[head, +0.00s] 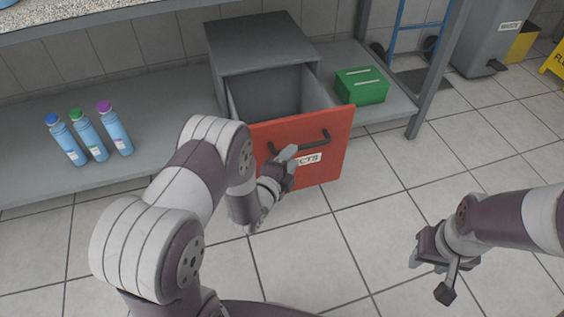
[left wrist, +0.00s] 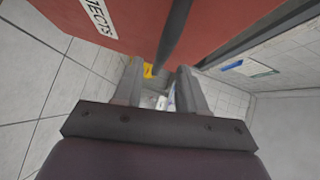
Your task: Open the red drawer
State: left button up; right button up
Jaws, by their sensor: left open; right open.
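The red drawer (head: 331,165) is pulled out of its grey cabinet (head: 262,52), and its empty-looking inside shows. A dark bar handle (head: 318,142) and a white label, partly hidden, are on its front. My left gripper (head: 290,156) is at the drawer front, just by the handle. In the left wrist view the left gripper (left wrist: 160,88) has its fingers apart, with the dark handle (left wrist: 174,38) just beyond and between the tips; contact cannot be told. The red front (left wrist: 130,22) fills the top there. My right gripper (head: 436,262) is open and empty, above the floor at right.
Three blue bottles (head: 90,137) with blue, green and purple caps stand on the grey shelf (head: 170,100) at left. A green box (head: 362,86) sits right of the cabinet. A grey bin (head: 492,38) stands at the back right. The tiled floor before the drawer is clear.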

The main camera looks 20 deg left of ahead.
pick_arm(q)
jog(key=p+v, duration=0.2)
jog(key=v, duration=0.5)
pick_arm(e)
notch_tip(320, 180, up, 3)
pick_arm(q)
jog(key=shift+s, duration=0.1)
